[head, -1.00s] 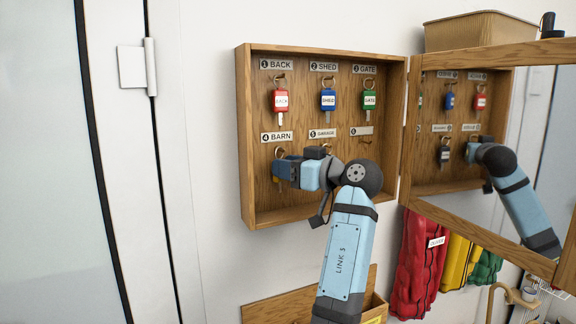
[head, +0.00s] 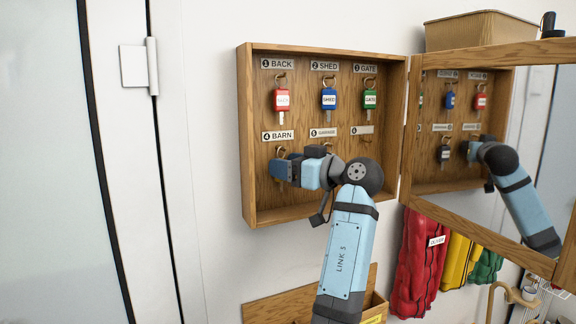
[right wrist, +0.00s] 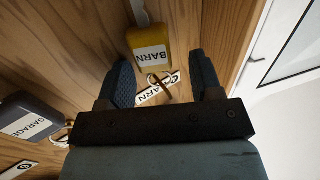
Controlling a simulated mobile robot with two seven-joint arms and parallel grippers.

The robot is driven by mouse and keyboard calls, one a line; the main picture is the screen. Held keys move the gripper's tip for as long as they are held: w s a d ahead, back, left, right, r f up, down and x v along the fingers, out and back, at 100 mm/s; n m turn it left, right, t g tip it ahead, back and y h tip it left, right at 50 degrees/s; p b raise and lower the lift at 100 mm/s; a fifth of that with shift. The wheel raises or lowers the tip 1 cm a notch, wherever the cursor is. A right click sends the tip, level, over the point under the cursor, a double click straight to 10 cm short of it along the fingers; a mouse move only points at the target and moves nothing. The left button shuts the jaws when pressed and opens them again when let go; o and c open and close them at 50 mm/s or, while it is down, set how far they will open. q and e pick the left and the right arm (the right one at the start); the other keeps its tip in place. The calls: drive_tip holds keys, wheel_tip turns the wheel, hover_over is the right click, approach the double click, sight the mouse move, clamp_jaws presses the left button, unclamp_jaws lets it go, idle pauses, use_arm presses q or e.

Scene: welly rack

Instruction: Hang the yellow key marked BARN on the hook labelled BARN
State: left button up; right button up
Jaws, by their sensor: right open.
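The yellow key marked BARN (right wrist: 151,50) shows in the right wrist view, which sees the cabinet upside down. Its ring (right wrist: 158,82) is at the hook by the BARN label (right wrist: 158,92), and the key appears to hang there. My right gripper (right wrist: 160,78) is open, with one finger on each side of the ring and tag, apart from the tag. In the head view the right gripper (head: 285,168) is below the BARN label (head: 279,135) and hides most of the key. My left gripper is not in view.
The wooden key cabinet (head: 243,150) has red (head: 281,100), blue (head: 328,99) and green (head: 370,99) keys on its top row. The dark GARAGE key (right wrist: 33,119) hangs beside the gripper. The open mirrored door (head: 480,57) stands to the right.

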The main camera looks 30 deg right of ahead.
drive_tip(key=b+v, duration=0.3)
drive_tip(key=v, duration=1.1)
drive_tip(key=a+f+n+y, duration=1)
drive_tip(key=a+f+y, duration=0.1)
drive_tip(key=f, duration=0.4)
drive_tip(key=s+f+m+t+h, duration=0.2)
drive_tip(key=f+m+h, duration=0.55)
drive_tip(key=f, duration=0.45)
drive_tip(key=s+f+m+t+h, duration=0.25)
drive_tip(key=f+m+h, duration=0.35)
drive_tip(key=f+h, duration=0.5)
drive_tip(key=s+a+f+g, duration=0.2)
drive_tip(key=s+f, duration=0.3)
drive_tip(key=f, duration=0.3)
drive_tip(key=s+a+f+g+y, duration=0.1)
drive_tip(key=s+f+g, duration=0.3)
drive_tip(key=f, duration=0.4)
drive_tip(key=s+a+f+n+g+y, duration=0.1)
drive_tip(key=s+a+f+g, duration=0.2)
drive_tip(key=s+f, duration=0.4)
drive_tip(key=shift+a+f+g+y, duration=0.25)
drive_tip(key=shift+a+f, duration=0.35)
drive_tip(key=shift+f, duration=0.15)
